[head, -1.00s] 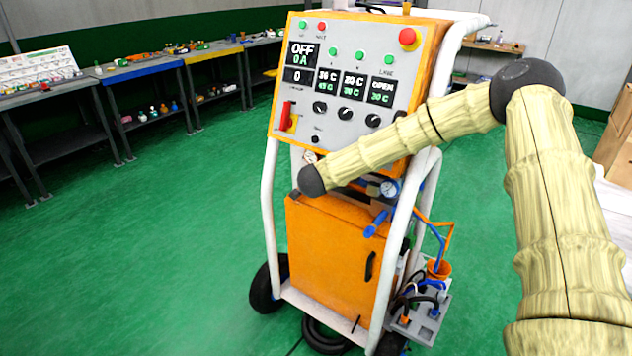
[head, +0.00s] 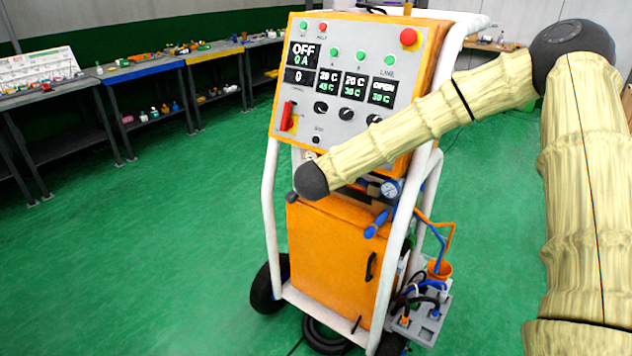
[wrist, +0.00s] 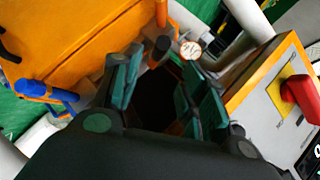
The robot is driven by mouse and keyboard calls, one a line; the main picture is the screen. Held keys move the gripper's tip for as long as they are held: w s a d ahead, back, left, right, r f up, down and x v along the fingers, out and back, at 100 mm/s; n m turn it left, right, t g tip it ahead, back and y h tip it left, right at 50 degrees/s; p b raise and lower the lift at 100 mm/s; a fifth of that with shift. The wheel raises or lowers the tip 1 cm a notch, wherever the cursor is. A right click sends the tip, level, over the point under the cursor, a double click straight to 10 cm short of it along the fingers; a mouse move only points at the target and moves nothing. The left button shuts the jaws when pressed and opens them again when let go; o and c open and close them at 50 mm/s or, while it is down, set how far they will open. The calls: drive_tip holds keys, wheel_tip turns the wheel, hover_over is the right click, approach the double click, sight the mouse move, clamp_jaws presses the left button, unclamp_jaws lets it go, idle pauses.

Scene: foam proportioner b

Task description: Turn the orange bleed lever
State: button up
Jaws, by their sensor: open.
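The proportioner cart (head: 330,262) stands ahead with an orange cabinet and a grey control panel (head: 350,85). I cannot make out the orange bleed lever for certain; my arm covers part of the space below the panel in the head view. In the wrist view my gripper (wrist: 165,75) is open, its teal-padded fingers apart. A small dark knob-like part (wrist: 160,48) shows near the fingertips; I cannot tell whether it touches them. A blue-handled lever (wrist: 45,92) lies left of the fingers; it also shows in the head view (head: 376,223). The gripper is hidden in the head view.
A pressure gauge (wrist: 190,50) is close beside the right finger. A red switch handle (wrist: 300,97) on the panel is at the right of the wrist view. White frame tubes (head: 270,200) flank the cabinet. Green floor left of the cart is clear.

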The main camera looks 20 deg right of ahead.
drive_tip(key=shift+f, duration=0.15)
drive_tip(key=c, duration=0.4)
drive_tip(key=d+f+m+t+b, duration=0.1)
drive_tip(key=f, duration=0.1)
drive_tip(key=s+d+f+m+t+h+b, duration=0.1)
drive_tip(key=f, duration=0.2)
drive_tip(key=d+f+m+t+h+b, duration=0.1)
drive_tip(key=f+m, duration=0.1)
drive_tip(key=shift+s+d+f, duration=0.15)
drive_tip(key=shift+s+d, duration=0.1)
drive_tip(key=shift+s, duration=0.05)
clamp_jaws()
drive_tip(key=s+f+m+t+b, duration=0.3)
drive_tip(key=s+f+m+t, duration=0.2)
drive_tip(key=m, duration=0.1)
drive_tip(key=w+d+r+p, duration=0.1)
drive_tip(key=w+r, duration=0.2)
drive_tip(key=w, duration=0.8)
drive_tip(key=shift+w+d+r, duration=0.15)
drive_tip(key=shift+d+r, duration=0.1)
drive_tip(key=shift+r, duration=0.05)
